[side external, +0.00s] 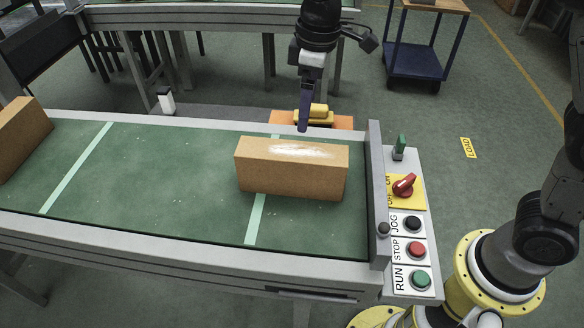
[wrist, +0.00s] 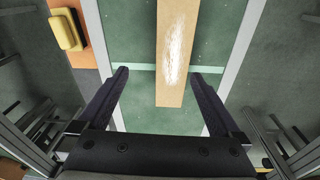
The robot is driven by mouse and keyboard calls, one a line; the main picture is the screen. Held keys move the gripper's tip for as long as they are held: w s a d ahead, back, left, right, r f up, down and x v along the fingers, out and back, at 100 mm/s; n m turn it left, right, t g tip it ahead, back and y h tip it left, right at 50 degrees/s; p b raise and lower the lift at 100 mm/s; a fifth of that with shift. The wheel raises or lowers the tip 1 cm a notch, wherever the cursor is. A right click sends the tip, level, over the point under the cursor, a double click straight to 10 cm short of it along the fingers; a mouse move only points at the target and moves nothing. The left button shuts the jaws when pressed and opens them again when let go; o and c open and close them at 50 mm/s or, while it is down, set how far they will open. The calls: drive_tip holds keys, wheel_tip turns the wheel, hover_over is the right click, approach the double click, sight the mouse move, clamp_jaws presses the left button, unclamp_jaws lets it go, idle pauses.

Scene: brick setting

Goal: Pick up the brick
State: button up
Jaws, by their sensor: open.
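A long tan brick (side external: 291,180) with a whitish patch on top lies on the green conveyor belt, near its right end. In the wrist view the brick (wrist: 178,50) runs from the top edge down between my two fingers, with its near end showing. My gripper (side external: 302,127) points down and its tips appear just above the brick's far top edge in the side view. In the wrist view my gripper (wrist: 160,74) is open and empty, with a gap on each side of the brick. The right gap looks narrower. Exact height above the brick is unclear.
Another tan brick (side external: 20,135) sits at the belt's far left. A control panel (side external: 408,225) with a red knob and buttons is at the right end, beside a metal end plate (side external: 376,190). A yellow object (side external: 312,112) stands on an orange surface behind the belt.

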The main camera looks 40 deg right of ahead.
drive_tip(key=g, duration=0.1)
hover_over(296, 151)
drive_tip(key=shift+n, duration=0.3)
wheel_tip(296, 151, down, 5)
wheel_tip(296, 151, down, 8)
drive_tip(key=shift+r, duration=0.25)
drive_tip(key=shift+w+a+f, duration=0.15)
drive_tip(key=shift+f, duration=1.3)
drive_tip(key=shift+w+a+f, duration=0.15)
drive_tip(key=shift+f, duration=1.3)
drive_tip(key=shift+c, duration=0.2)
clamp_jaws()
drive_tip(key=shift+w+r, duration=0.15)
drive_tip(key=shift+r, duration=0.1)
